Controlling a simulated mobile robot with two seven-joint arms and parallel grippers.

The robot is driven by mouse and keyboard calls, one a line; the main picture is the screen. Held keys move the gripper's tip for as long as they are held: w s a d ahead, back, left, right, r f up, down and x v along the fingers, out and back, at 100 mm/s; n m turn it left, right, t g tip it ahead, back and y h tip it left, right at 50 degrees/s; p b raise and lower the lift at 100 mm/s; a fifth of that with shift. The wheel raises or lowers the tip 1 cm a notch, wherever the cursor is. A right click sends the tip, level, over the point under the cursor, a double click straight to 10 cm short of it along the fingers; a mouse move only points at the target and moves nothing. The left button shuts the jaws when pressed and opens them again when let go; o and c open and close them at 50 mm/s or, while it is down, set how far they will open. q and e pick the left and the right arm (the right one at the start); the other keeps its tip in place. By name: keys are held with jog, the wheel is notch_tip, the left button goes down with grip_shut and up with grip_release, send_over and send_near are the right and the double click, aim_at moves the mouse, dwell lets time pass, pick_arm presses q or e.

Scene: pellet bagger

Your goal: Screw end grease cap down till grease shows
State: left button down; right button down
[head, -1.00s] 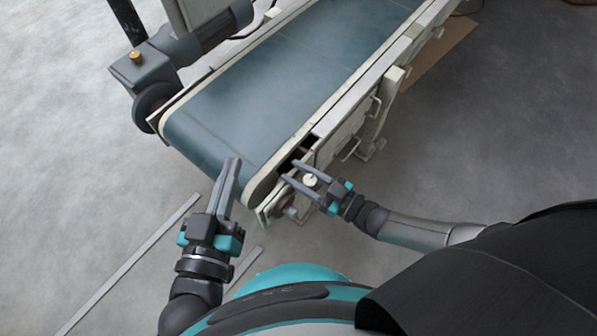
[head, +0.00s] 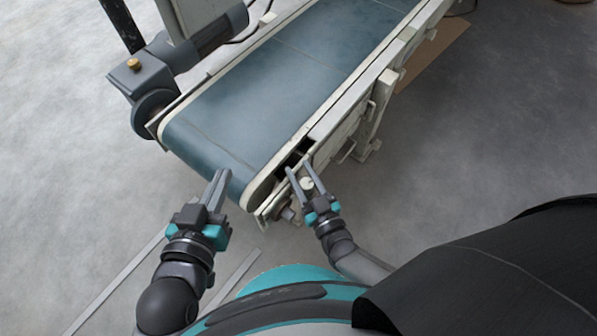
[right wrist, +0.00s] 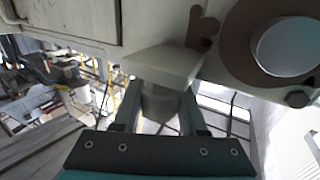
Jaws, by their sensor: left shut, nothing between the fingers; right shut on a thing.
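The end grease cap (head: 307,184) is a small off-white round piece at the near right corner of the conveyor. My right gripper (head: 299,166) is shut on it, with one finger on each side.
The conveyor's blue belt (head: 280,85) runs away to the upper right. A grey motor unit with a brass plug (head: 134,64) stands at its left. A round shaft end (right wrist: 288,45) and a bolt (right wrist: 297,98) are beside the cap.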

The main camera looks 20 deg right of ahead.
jog(key=shift+d+m+h, duration=0.15)
jog(key=shift+m+h, duration=0.5)
jog(key=shift+h, duration=0.35)
jog(key=shift+d+m+h, duration=0.15)
jog(key=shift+m+h, duration=0.5)
jog(key=shift+h, duration=0.35)
jog(key=shift+d+h, duration=0.1)
jog(key=shift+h, duration=0.2)
jog(key=shift+c, duration=2.2)
grip_release()
